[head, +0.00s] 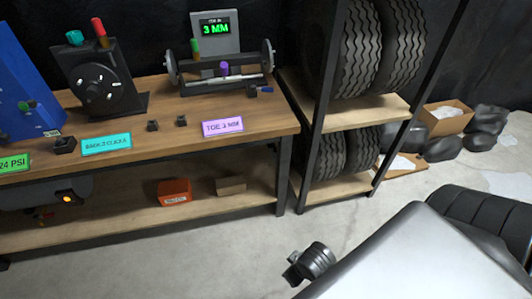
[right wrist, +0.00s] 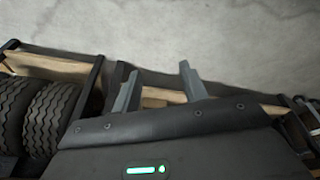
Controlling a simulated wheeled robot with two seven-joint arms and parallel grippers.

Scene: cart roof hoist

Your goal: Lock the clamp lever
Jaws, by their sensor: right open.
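I cannot make out for certain which part is the clamp lever. On the bench, a toe gauge (head: 216,60) reads 3 MM and has a purple knob (head: 224,68), a green knob (head: 194,46) and a small blue-ended handle (head: 262,89) at its right. My right gripper (right wrist: 160,82) shows in the right wrist view with its two grey fingers apart and nothing between them. My left gripper is in neither view.
A black dial device (head: 88,80) with a red-topped lever stands on the wooden bench (head: 190,132), left of the gauge. A tire rack (head: 355,110) stands right of the bench.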

